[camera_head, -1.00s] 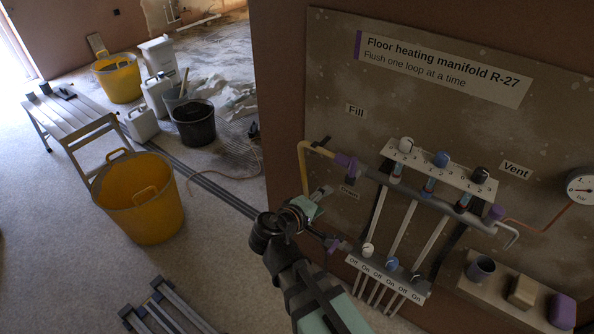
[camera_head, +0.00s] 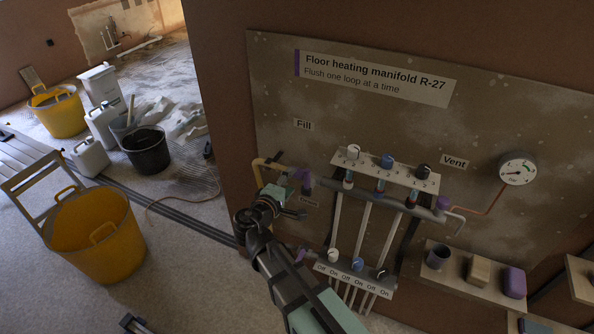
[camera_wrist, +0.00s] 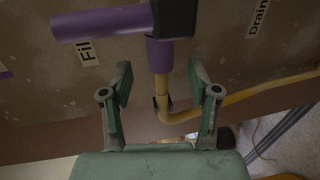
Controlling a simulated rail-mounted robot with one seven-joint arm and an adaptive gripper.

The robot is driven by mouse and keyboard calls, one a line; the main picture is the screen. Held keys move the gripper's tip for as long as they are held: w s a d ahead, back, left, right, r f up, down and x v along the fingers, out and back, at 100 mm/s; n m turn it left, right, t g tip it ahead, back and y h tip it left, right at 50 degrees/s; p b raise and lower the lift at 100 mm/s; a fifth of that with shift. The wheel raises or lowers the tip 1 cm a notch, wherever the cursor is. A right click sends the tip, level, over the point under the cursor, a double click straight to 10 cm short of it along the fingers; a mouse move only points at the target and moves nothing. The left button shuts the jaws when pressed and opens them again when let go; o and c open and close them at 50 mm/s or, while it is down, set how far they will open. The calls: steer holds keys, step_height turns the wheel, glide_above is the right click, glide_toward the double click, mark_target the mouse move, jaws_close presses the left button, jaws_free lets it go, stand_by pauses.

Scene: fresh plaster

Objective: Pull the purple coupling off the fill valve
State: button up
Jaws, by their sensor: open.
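The purple coupling (camera_wrist: 158,57) sits at the end of the yellow hose, against a dark valve body (camera_wrist: 176,16) in the wrist view. A long purple part (camera_wrist: 100,22), seemingly the valve's lever, extends left from that body. In the head view, purple parts of the fill valve (camera_head: 306,184) show beside my gripper (camera_head: 290,193), which partly covers the hose end. In the wrist view my gripper (camera_wrist: 160,75) is open, one finger on each side of the hose and the coupling's lower end. I see gaps on both sides and no clear contact.
The yellow hose (camera_wrist: 205,106) bends right below the coupling. The manifold (camera_head: 375,190) with knobs and pipes stands right of my gripper. A shelf (camera_head: 455,281) holds a cup and blocks. Yellow tubs (camera_head: 95,235) stand on the floor left.

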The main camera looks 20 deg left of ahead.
mark_target(295, 176)
steer(key=p+x, duration=0.1)
steer(key=x, duration=0.5)
jaws_close()
steer(key=a+b, duration=0.1)
steer(key=a, duration=0.3)
steer(key=shift+w+b, duration=0.25)
steer(key=shift+b, duration=0.1)
